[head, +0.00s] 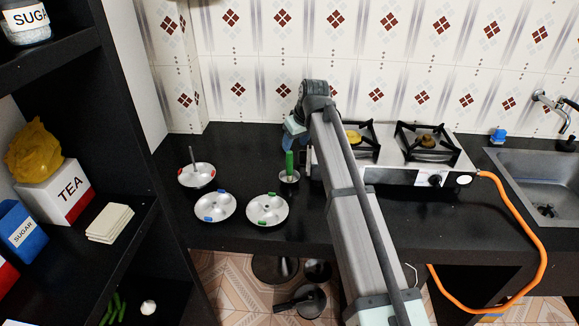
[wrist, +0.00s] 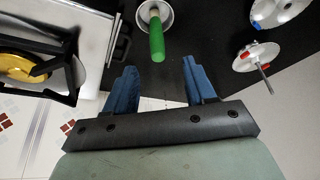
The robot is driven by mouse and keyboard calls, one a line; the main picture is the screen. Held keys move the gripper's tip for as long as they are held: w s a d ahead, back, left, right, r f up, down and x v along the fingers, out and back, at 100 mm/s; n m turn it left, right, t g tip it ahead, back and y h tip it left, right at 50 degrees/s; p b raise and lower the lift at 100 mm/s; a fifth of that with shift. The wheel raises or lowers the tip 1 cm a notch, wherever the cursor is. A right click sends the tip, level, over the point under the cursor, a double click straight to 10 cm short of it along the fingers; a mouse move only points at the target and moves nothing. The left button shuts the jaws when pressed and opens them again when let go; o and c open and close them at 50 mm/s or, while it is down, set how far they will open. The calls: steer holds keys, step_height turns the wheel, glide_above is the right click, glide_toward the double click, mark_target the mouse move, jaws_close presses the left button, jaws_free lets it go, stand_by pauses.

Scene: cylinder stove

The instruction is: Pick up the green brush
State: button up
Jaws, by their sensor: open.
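The green brush (head: 289,163) stands with its green handle up in a small metal cup (head: 289,177) on the dark counter, just left of the stove. In the wrist view the green brush (wrist: 156,38) shows at the top centre, its handle end pointing toward my gripper, and the cup (wrist: 154,14) is around its far end. My gripper (wrist: 158,76) is open, with two blue fingers apart and nothing between them. The brush lies ahead of the gap between the fingertips, not visibly touched. In the head view my gripper (head: 294,130) is partly hidden behind my arm.
Three round metal dishes (head: 215,206) with coloured pieces sit left of the cup; one holds an upright rod (head: 193,158). The two-burner stove (head: 400,145) is right of the brush. The tiled wall is close behind, and a black shelf (head: 130,220) stands at left.

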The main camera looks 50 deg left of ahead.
mark_target(288, 159)
steer(key=x, duration=1.2)
steer(key=shift+w+a+f, duration=0.1)
steer(key=shift+w+f, duration=0.2)
steer(key=shift+c, duration=0.3)
jaws_close()
steer(key=shift+r, duration=0.15)
step_height(288, 159, up, 9)
steer(key=shift+r, duration=0.15)
steer(key=shift+f, duration=4.25)
